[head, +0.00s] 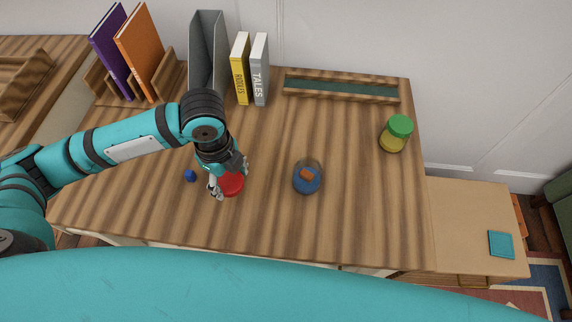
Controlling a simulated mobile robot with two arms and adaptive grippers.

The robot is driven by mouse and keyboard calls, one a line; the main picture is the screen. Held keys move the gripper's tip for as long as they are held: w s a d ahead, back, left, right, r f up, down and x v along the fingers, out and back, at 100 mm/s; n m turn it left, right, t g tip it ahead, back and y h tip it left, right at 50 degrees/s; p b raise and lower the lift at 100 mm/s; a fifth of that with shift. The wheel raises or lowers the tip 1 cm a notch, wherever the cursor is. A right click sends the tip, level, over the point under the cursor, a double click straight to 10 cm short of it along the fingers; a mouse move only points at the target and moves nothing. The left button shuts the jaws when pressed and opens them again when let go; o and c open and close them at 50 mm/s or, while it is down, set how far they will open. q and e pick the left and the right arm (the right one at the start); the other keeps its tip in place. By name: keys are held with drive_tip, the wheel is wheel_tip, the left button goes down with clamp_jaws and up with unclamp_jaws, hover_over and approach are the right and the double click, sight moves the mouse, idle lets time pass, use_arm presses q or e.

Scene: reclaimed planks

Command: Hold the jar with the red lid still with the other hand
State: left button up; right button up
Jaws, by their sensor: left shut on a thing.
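A red lid (233,185) shows at my left gripper (228,184), which is shut on it from above and hides part of it. No jar body is visible under the lid, and I cannot tell whether the lid touches the table. To the right stands a clear jar (307,178) with no lid on it, with blue in its lower part and an orange piece inside. Nothing touches this jar. My right gripper is out of view.
A small blue ball (190,175) lies left of the gripper. A green-lidded jar (396,133) stands at the right edge. Books (240,70), a grey file holder (207,50) and a long wooden tray (340,78) line the back. The table's front right is clear.

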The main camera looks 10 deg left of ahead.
use_arm(q)
drive_tip(key=r+n, duration=0.1)
drive_tip(key=n, duration=0.2)
drive_tip(key=r+n, duration=0.2)
drive_tip(key=n, duration=0.1)
drive_tip(key=w+r+n, duration=0.1)
drive_tip(key=n, duration=0.2)
drive_tip(key=shift+w+a+r, duration=0.1)
drive_tip(key=shift+a+r, duration=0.05)
drive_tip(key=shift+r, duration=0.05)
drive_tip(key=r+n, duration=0.1)
drive_tip(key=n, duration=0.1)
drive_tip(key=r+n, duration=0.1)
drive_tip(key=n, duration=0.2)
drive_tip(key=r+n, duration=0.1)
drive_tip(key=n, duration=0.2)
drive_tip(key=shift+w+a+r, duration=0.15)
drive_tip(key=shift+w+r, duration=0.05)
drive_tip(key=shift+r, duration=0.15)
wheel_tip(320, 180, up, 2)
drive_tip(key=n, duration=0.4)
drive_tip(key=shift+a+n, duration=0.1)
drive_tip(key=shift+n, duration=0.3)
